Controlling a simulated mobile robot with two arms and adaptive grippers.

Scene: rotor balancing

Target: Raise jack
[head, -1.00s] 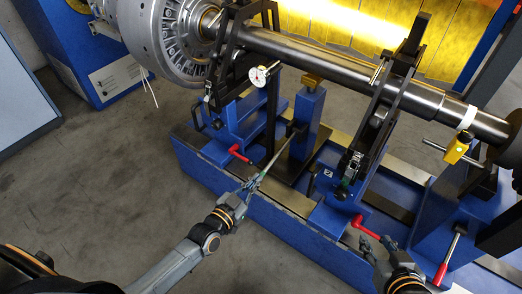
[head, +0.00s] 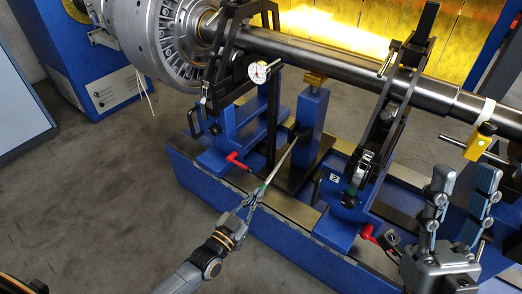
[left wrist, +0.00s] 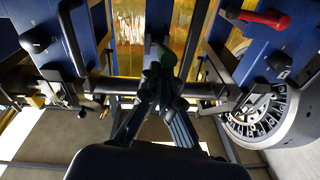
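The jack (head: 308,115) is a blue upright post with a brass-coloured top, under the long steel shaft (head: 340,64). A thin lever (head: 281,164) slopes from the jack's side down to the front left and has a green grip. My left gripper (head: 254,198) is shut on the green grip. In the left wrist view the grip (left wrist: 164,56) shows at the closed fingertips; the fingers hide part of it. My right gripper (head: 462,205) is open and empty, fingers pointing up, in front of the base at the right. Whether the jack top touches the shaft is unclear.
Two blue pedestals with black bearing frames flank the jack. Red handles (head: 238,160) stick out at the front, one close to my right gripper. A dial gauge (head: 260,71) hangs by the left frame. The grey floor (head: 100,220) at left is clear.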

